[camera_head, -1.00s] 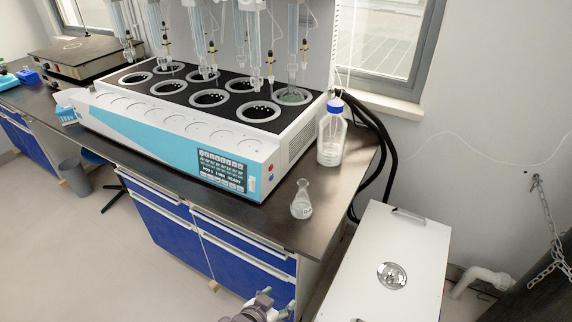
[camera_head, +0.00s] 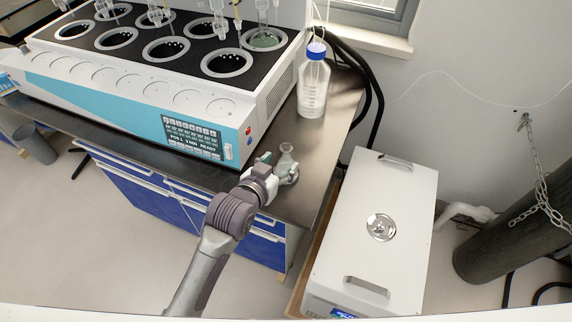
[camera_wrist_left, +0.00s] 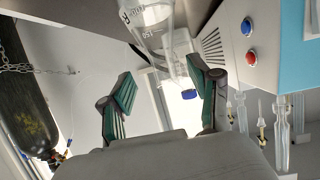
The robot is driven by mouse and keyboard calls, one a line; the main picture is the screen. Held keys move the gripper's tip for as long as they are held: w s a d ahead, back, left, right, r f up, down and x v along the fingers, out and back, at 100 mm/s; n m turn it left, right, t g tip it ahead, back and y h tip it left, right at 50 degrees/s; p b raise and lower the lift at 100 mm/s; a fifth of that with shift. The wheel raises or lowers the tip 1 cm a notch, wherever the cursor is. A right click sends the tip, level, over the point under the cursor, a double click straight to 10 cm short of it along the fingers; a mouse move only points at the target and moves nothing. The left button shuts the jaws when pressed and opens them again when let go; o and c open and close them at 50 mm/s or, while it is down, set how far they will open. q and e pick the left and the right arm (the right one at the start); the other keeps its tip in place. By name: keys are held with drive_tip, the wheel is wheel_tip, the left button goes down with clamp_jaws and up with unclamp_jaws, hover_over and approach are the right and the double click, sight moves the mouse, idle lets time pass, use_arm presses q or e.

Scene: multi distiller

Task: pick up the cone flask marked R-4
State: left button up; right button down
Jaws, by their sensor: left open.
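The clear glass cone flask (camera_head: 287,160) stands on the dark bench top near its right front corner. My left gripper (camera_head: 281,172) is at the flask from the front left and hides its lower part in the head view. In the left wrist view the gripper (camera_wrist_left: 160,88) is open, with its green-padded fingers apart. The flask (camera_wrist_left: 150,22) shows there at the top, roughly in line with the gap between the fingers. Dark print shows on its glass, but I cannot read R-4. I cannot tell whether a finger touches it. My right gripper is not in view.
A blue-capped bottle (camera_head: 313,85) stands behind the flask. The white and blue distiller (camera_head: 150,100) fills the bench to the left. A white lidded box (camera_head: 375,200) stands to the right, below the bench edge.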

sight(284, 157)
use_arm(q)
drive_tip(key=shift+w+d+f, duration=0.15)
drive_tip(key=shift+w+d, duration=0.1)
drive_tip(key=shift+w, duration=0.35)
drive_tip(key=x, duration=0.4)
drive_tip(key=shift+w+p, duration=0.1)
drive_tip(key=shift+p, duration=0.3)
drive_tip(key=shift+a, duration=0.1)
clamp_jaws()
